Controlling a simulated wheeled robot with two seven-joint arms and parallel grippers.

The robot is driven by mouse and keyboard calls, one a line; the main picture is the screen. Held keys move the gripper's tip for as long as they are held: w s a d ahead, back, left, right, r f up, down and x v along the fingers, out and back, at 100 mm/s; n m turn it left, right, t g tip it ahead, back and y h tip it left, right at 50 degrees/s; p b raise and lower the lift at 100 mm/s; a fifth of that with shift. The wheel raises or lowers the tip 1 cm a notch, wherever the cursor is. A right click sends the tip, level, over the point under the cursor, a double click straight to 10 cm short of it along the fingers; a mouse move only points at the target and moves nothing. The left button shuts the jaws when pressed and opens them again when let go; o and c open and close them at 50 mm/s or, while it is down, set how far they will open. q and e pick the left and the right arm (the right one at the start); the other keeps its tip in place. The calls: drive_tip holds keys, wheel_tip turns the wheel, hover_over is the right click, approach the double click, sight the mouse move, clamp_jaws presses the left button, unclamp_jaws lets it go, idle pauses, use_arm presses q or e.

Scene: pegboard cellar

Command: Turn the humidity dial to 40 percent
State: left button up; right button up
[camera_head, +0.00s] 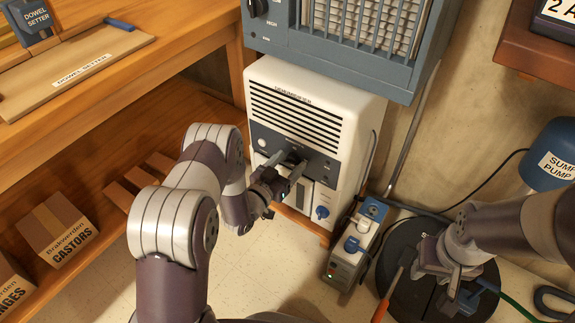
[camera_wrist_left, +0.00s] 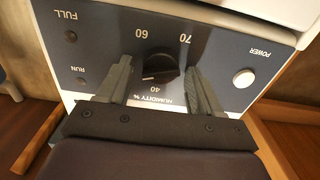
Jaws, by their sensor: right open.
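The humidity dial (camera_wrist_left: 160,67) is a black round knob on the dark control panel (camera_wrist_left: 225,60) of a white dehumidifier (camera_head: 358,115). In the left wrist view the markings are upside down; 40, 60 and 70 are readable. A small light mark shows near the knob's lower left edge, but I cannot tell the exact setting. My left gripper (camera_head: 293,163) is at the panel. In the left wrist view its two fingers (camera_wrist_left: 158,72) stand apart on either side of the dial, with gaps showing. In the head view the gripper hides the dial. My right gripper (camera_head: 460,293) is open, low at the right.
A blue-grey heater-like unit (camera_head: 345,55) stands above the dehumidifier. A wooden workbench (camera_head: 180,50) is at left, with boxes (camera_head: 62,228) below. A small grey and blue device (camera_head: 352,248), an orange-handled tool (camera_head: 381,308) and a dark round lid (camera_head: 405,290) are at lower right.

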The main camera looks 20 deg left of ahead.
use_arm(q)
drive_tip(key=c, duration=0.9)
drive_tip(key=shift+o, duration=0.2)
drive_tip(key=n+p, duration=0.2)
drive_tip(key=n, duration=0.1)
drive_tip(key=shift+r, duration=0.15)
drive_tip(key=n+p, duration=0.2)
drive_tip(key=n, duration=0.1)
drive_tip(key=shift+a+n, duration=0.1)
drive_tip(key=shift+n, duration=0.3)
drive_tip(key=n+p, duration=0.1)
drive_tip(key=n, duration=0.2)
drive_tip(key=shift+n+p, duration=0.3)
drive_tip(key=shift+f+n+p, duration=0.15)
drive_tip(key=shift+n+p, duration=0.1)
drive_tip(key=shift+n, duration=0.55)
drive_tip(key=shift+f+n+p, duration=0.15)
drive_tip(key=shift+n+p, duration=0.1)
drive_tip(key=shift+n, duration=0.85)
